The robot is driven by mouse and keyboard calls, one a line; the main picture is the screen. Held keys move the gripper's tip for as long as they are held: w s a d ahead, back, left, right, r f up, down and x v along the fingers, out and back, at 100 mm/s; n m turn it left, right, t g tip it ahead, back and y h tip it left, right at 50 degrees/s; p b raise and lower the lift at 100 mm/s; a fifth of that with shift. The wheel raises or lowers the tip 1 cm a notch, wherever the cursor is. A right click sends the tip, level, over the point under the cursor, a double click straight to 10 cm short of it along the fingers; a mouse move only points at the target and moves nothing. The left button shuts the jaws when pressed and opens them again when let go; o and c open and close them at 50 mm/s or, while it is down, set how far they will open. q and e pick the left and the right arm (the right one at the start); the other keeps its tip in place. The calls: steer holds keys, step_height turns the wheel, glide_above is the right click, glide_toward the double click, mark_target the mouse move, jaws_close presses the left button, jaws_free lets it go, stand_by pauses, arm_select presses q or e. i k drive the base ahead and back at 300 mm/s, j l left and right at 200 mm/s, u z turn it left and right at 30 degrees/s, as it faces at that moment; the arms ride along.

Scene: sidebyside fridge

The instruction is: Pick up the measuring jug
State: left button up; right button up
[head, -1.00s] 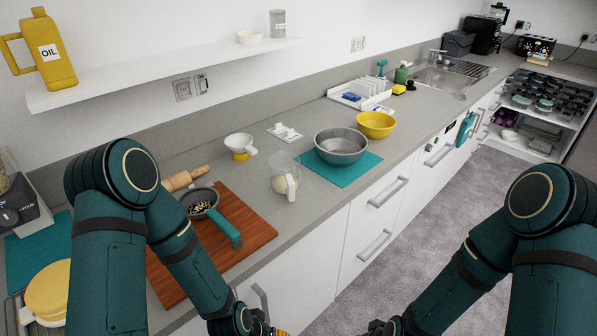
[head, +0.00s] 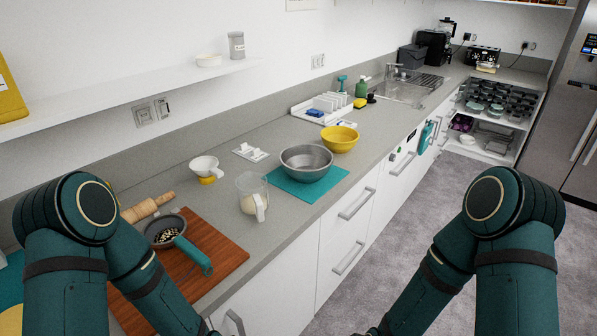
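The measuring jug (head: 250,190) is clear, with a white handle and something pale in its lower part. It stands upright on the grey counter, near the front edge, between the wooden board and the teal mat. Its handle points toward the front edge. My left arm comes in at the lower left and my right arm at the lower right. Both arms run down out of the bottom of the head view, so neither gripper shows. Nothing is holding the jug.
Left of the jug, a pan (head: 166,232) lies on the wooden board (head: 228,256) beside a rolling pin (head: 147,207). Right of it, a steel bowl (head: 306,161) sits on the teal mat (head: 329,176). A white-and-yellow cup-like item (head: 205,168) stands behind. Open floor (head: 400,235) lies before the cabinets.

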mark_target(251, 187)
steer(key=i+l+u, duration=0.2)
steer(key=l, duration=0.15)
steer(key=i+l+u, duration=0.35)
steer(key=l, duration=0.35)
steer(key=l+u, duration=0.2)
steer(key=l, duration=0.15)
steer(key=i+l, duration=0.05)
